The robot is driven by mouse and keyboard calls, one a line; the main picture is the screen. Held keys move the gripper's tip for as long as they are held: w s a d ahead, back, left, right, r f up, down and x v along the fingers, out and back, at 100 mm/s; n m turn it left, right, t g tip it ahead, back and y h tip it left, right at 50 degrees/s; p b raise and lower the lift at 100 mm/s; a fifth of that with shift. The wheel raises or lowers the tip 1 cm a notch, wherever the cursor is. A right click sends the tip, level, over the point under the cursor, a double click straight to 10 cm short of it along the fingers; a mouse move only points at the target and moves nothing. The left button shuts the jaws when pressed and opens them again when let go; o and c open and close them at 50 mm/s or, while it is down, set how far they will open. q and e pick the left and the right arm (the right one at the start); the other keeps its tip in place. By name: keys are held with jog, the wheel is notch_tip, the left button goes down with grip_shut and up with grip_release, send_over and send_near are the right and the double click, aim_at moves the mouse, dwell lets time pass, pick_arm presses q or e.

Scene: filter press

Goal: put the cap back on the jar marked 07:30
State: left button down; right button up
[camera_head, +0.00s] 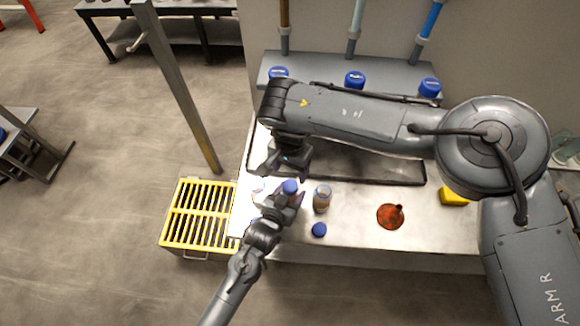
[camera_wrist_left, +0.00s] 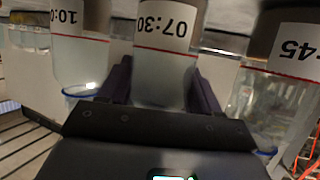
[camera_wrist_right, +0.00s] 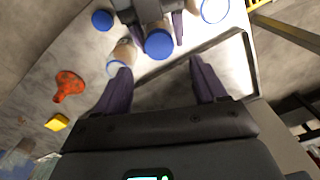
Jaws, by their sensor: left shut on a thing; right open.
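The jar marked 07:30 (camera_wrist_left: 166,50) stands between the fingers of my left gripper (camera_head: 282,201), which is shut on it. A blue cap sits at the top of this jar, seen in the head view (camera_head: 290,187) and the right wrist view (camera_wrist_right: 158,43). I cannot tell whether it is fully seated. My right gripper (camera_wrist_right: 160,70) is open and empty just beyond this jar, with its fingers apart and pointing toward the cap without touching it. Much of the jar's body is hidden by the left gripper in the head view.
Uncapped jars stand on both sides, one on the right (camera_head: 322,198). A loose blue cap (camera_head: 319,230) lies nearby. An orange-red funnel (camera_head: 390,215) and a yellow block (camera_head: 454,196) lie further right. A yellow slatted crate (camera_head: 163,241) is left of the table.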

aim_at(290, 186)
jog(key=shift+f, duration=3.9)
jog(key=shift+c, duration=0.2)
jog(key=c, duration=1.1)
jog(key=m, duration=0.7)
jog(key=shift+m, duration=0.4)
jog(key=m, duration=0.4)
jog(key=shift+s+m, duration=0.1)
jog(key=shift+m, duration=0.3)
jog(key=m, duration=0.6)
jog(key=shift+m, duration=0.4)
